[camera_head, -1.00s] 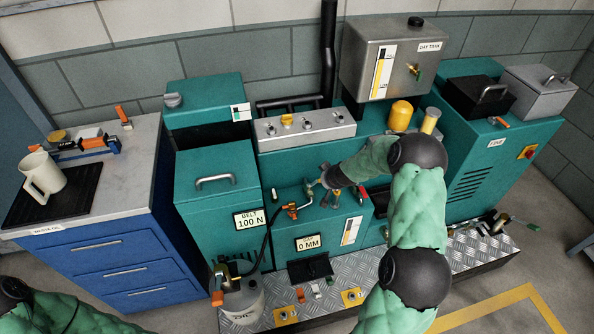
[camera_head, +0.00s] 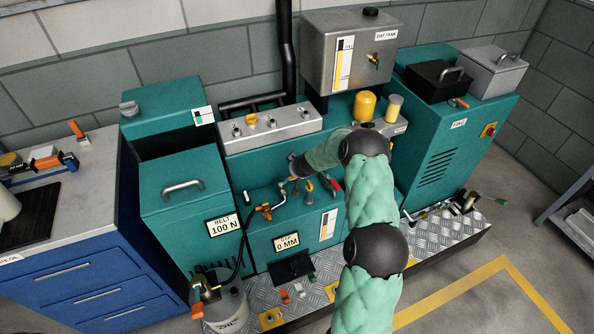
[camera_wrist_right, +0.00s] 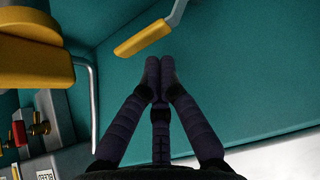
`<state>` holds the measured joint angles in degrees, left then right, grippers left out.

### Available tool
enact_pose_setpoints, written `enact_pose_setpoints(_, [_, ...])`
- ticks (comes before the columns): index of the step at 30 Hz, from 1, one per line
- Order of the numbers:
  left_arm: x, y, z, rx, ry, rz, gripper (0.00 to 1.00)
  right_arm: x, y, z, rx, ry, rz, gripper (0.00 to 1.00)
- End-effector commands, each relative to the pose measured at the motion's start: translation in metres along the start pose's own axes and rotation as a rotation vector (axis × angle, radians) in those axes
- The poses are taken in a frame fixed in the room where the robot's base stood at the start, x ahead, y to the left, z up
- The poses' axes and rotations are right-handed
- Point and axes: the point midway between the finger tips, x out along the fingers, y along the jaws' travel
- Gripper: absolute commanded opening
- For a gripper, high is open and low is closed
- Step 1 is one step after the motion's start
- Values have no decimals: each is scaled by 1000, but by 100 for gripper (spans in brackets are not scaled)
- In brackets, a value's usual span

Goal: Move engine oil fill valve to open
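A brass valve with an orange handle (camera_head: 266,211) sits on the front of the green engine (camera_head: 262,235), where a black hose comes up from the oil can (camera_head: 228,308). I take it as the oil fill valve. My right gripper (camera_head: 284,187) is small in the head view, close to the engine front just above and right of this valve. In the right wrist view its fingers (camera_wrist_right: 160,66) are drawn together with nothing between them. A yellow lever (camera_wrist_right: 143,37) on a grey stem is just beyond the fingertips, apart from them; I cannot tell which fitting it is. My left gripper is out of view.
Red and green handles (camera_head: 327,183) stand right of my right gripper. A large yellow part (camera_wrist_right: 35,60) fills the upper left of the wrist view. The steel day tank (camera_head: 347,50) is above. A tread plate (camera_head: 318,270) lies in front, with a blue cabinet (camera_head: 85,280) at left.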

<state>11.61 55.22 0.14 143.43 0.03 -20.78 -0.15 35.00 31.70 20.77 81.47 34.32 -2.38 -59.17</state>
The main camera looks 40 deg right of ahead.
Motion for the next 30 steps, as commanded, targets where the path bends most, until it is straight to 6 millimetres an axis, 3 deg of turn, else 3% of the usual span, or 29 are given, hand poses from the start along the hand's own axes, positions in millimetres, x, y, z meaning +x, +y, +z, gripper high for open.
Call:
enact_pose_setpoints(10, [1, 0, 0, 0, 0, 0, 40, 27, 0, 0, 0, 0, 0, 0])
enact_pose_setpoints(30, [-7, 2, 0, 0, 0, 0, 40, 27, 0, 0, 16, -1, 12, 0])
